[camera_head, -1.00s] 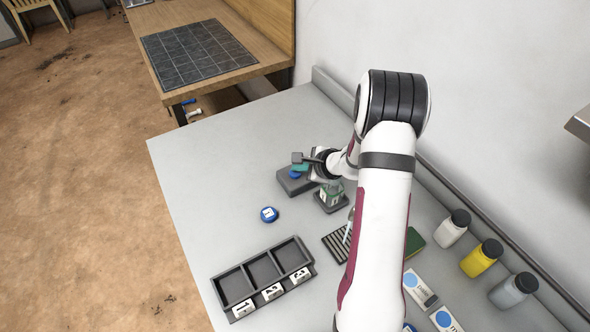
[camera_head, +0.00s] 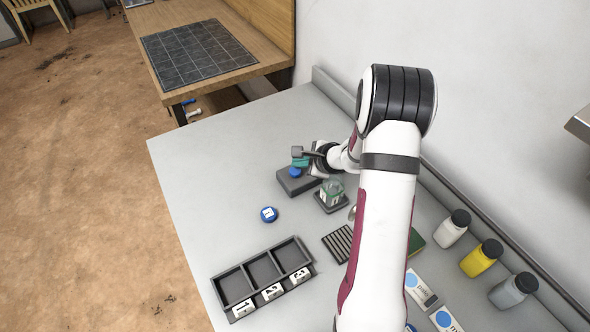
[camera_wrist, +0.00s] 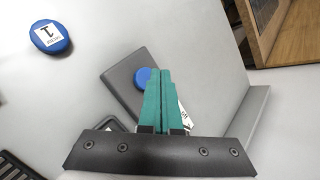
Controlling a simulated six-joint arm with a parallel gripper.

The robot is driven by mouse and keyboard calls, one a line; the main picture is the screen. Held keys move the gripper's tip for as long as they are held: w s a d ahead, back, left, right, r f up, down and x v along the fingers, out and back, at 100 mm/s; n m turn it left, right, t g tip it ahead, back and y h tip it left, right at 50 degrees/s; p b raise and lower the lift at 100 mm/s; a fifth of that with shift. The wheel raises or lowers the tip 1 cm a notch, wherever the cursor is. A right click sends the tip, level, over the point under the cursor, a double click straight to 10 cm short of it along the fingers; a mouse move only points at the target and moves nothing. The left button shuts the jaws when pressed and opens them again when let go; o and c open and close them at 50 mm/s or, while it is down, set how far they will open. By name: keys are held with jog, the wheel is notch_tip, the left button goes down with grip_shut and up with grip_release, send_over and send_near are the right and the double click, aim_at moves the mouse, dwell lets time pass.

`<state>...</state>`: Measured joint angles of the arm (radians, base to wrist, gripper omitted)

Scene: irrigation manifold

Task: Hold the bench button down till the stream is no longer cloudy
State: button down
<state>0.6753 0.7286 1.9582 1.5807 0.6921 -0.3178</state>
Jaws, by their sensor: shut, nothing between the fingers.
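The bench button is a blue knob (camera_head: 296,172) on a dark grey box (camera_head: 293,186) towards the back of the bench. In the wrist view the blue knob (camera_wrist: 143,77) shows just left of my fingertips, partly covered by them. My gripper (camera_head: 300,162) is shut and empty, its teal fingers just above the knob; they look apart from it, though contact is hard to rule out. The fingers also show in the wrist view (camera_wrist: 160,73). A slatted drain (camera_head: 339,243) lies partly behind my arm. No stream shows over its visible part.
A glass jar (camera_head: 333,189) stands on a dark base near the box. A blue round lid marked 1 (camera_head: 269,214) lies in front. A three-compartment tray (camera_head: 235,287) is nearer. Several bottles (camera_head: 481,258) stand at right. The bench's left part is clear.

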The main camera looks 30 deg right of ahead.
aim_at(299, 172)
jog(key=shift+r, duration=0.1)
jog(key=shift+r, duration=2.4)
jog(key=s+a+r+n+g+y, duration=0.2)
jog(key=s+a+r+n, duration=0.25)
jog(key=a, duration=0.55)
jog(key=s+a+r+n+g+y, duration=0.2)
jog(key=s+a+r+n, duration=0.25)
jog(key=a, duration=0.55)
jog(key=s+a+r+n+g+h, duration=0.1)
jog(key=s+a+n+g, duration=0.15)
jog(key=s, duration=0.45)
jog(key=s+a+r+n+g, duration=0.1)
jog(key=s+a+n, duration=0.3)
jog(key=s, duration=0.2)
jog(key=s+d+f+n+g+h, duration=0.1)
jog(key=s+d+n+h, duration=0.2)
jog(key=s, duration=0.7)
jog(key=shift+g, duration=0.35)
